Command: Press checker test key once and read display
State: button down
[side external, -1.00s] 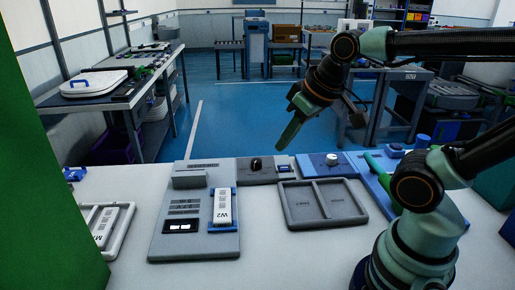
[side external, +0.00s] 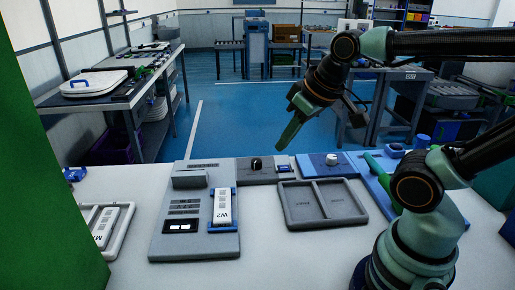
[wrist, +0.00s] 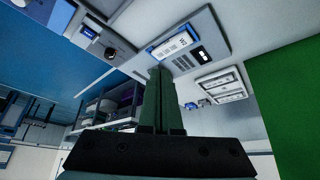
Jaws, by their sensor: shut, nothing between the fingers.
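The checker (side external: 176,245) is a grey panel on the white bench, left of centre in the side view. It has a small dark display (side external: 183,226) with lit white marks too small to read. A white module marked W2 (side external: 222,205) sits in a blue holder on its right side. I cannot tell which part is the test key. My gripper (side external: 288,133) is shut and empty, in the air above and behind the bench, right of the checker and apart from it. In the wrist view, the shut green fingers (wrist: 160,75) overlap the checker's edge in the picture.
A grey two-compartment tray (side external: 322,204) lies right of the checker. Boxes with a black knob (side external: 255,163) and a white knob (side external: 332,159) stand behind. A white tray with modules (side external: 103,225) is at left, beside a large green panel (side external: 40,150). Bare bench lies in front.

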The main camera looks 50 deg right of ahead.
jog(key=n+t+h, duration=0.1)
jog(key=n+h, duration=0.1)
jog(key=h, duration=0.1)
send_over(282, 165)
jog(key=s, duration=0.2)
notch_tip(282, 165, down, 12)
jog(key=shift+a, duration=0.4)
jog(key=shift+f, duration=0.15)
jog(key=shift+f, duration=4.25)
jog(key=shift+f, duration=0.15)
jog(key=shift+d+f, duration=0.1)
jog(key=shift+f, duration=0.2)
